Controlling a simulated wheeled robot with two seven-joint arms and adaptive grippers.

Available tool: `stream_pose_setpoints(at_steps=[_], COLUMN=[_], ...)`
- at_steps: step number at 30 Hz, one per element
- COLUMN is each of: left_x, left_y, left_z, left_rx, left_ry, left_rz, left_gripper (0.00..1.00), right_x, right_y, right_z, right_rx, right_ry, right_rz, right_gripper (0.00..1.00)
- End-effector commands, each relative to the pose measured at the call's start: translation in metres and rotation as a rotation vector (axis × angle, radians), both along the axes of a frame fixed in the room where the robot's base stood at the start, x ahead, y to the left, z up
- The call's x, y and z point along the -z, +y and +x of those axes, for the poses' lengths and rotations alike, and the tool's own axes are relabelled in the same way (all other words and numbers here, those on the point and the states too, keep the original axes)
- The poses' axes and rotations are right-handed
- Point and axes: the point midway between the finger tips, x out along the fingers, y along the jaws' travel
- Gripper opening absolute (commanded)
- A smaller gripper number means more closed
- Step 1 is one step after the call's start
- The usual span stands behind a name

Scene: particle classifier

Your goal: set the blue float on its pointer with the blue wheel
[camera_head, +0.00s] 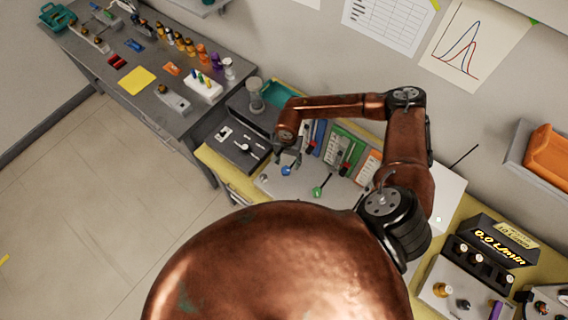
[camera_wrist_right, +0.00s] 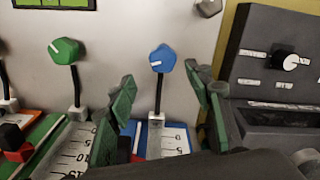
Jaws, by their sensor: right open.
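The blue wheel (camera_wrist_right: 162,58) is a small knob with a white mark, on a dark stem rising from a white fitting in front of the blue-edged scale (camera_wrist_right: 175,142). In the head view the blue wheel (camera_head: 286,170) sits at the panel's left side, just below my right gripper (camera_head: 293,158). In the right wrist view my right gripper (camera_wrist_right: 165,92) is open, with its green-grey fingers either side of the wheel's stem. I see no contact with the wheel. The blue float and its pointer cannot be made out clearly. My left gripper is not in view.
A green wheel (camera_wrist_right: 64,50) on a similar stem stands beside the blue one. A dark box with a knob (camera_wrist_right: 290,62) is close to the gripper's other side.

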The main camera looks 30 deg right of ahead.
Motion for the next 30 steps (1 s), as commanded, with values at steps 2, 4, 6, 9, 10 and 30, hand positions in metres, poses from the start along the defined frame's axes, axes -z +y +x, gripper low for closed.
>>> stream_pose_setpoints(at_steps=[2, 4, 6, 9, 10, 30], left_x=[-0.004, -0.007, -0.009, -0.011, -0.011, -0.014], left_y=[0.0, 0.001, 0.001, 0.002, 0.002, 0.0], left_z=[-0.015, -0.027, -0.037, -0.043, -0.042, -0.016], left_rx=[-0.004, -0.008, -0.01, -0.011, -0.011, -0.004], left_ry=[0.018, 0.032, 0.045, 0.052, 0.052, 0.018], left_rz=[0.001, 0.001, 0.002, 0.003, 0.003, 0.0], left_gripper=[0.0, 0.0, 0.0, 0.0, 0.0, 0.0], right_x=[0.012, 0.023, 0.034, 0.047, 0.05, 0.059], right_y=[0.004, 0.006, 0.006, 0.006, 0.006, 0.004], right_z=[0.001, 0.002, 0.002, 0.003, 0.003, 0.002], right_rx=[-0.005, -0.008, -0.009, -0.008, -0.008, -0.005], right_ry=[0.002, 0.001, 0.001, 0.0, 0.0, -0.001], right_rz=[0.002, 0.003, 0.002, 0.003, 0.003, 0.003], right_gripper=[0.47, 0.47, 0.47, 0.47, 0.47, 0.29])
